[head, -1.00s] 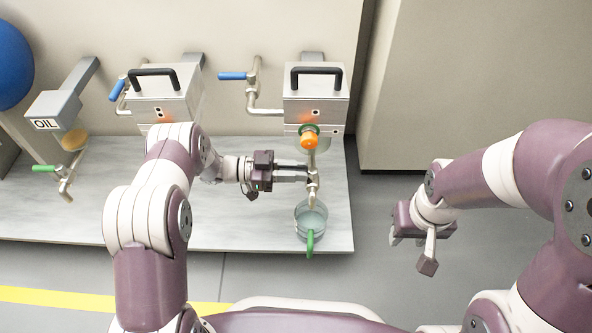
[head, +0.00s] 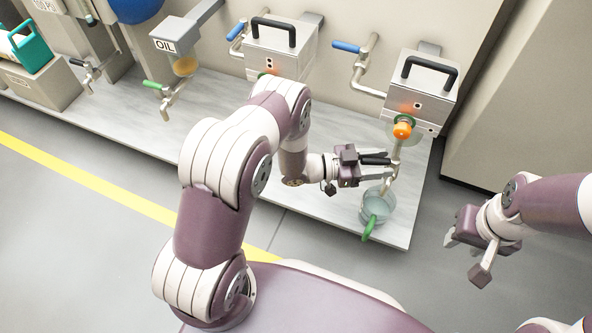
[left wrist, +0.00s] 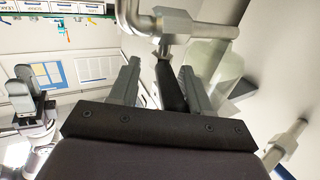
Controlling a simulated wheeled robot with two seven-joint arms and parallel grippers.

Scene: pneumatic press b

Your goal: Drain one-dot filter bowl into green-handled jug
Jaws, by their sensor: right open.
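My left gripper (head: 372,168) is at the valve. In the left wrist view its fingers (left wrist: 162,88) stand apart, with the black valve lever (left wrist: 171,88) between them. My right gripper (head: 465,259) is open and empty, away to the right.
A second filter unit (head: 278,50) stands to the left, partly behind my left arm. An oil dispenser (head: 178,38) with a green-handled tap (head: 165,92) is further left. A grey-beige cabinet (head: 525,120) stands at right. The pale shelf (head: 230,110) has bare room left of my arm.

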